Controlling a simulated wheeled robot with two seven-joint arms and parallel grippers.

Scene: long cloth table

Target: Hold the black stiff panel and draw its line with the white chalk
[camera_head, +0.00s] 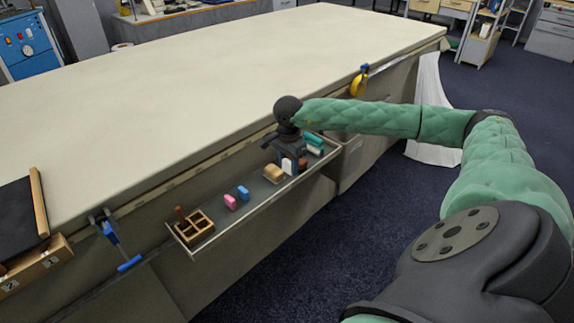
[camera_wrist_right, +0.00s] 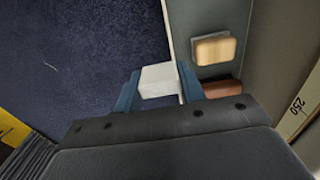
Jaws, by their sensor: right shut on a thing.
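My right gripper (camera_head: 290,158) is at the tray along the table's front side, pointing down. It is shut on the white chalk (camera_wrist_right: 158,80), a white block that shows between its two blue fingers in the right wrist view. In the head view the chalk (camera_head: 287,166) is a small white patch under the gripper. I cannot tell whether it still touches the tray. The black panel (camera_head: 17,220) lies at the left edge of the head view, partly cut off, with a wooden strip along its right side. No line shows on it. My left gripper is out of view.
The narrow tray (camera_head: 250,217) holds a tan block (camera_head: 273,173), a pink block (camera_head: 230,202), a blue block (camera_head: 243,193), teal pieces (camera_head: 314,142) and a wooden box (camera_head: 195,228). A blue clamp (camera_head: 115,240) sits on the table edge. The tabletop (camera_head: 210,85) is clear.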

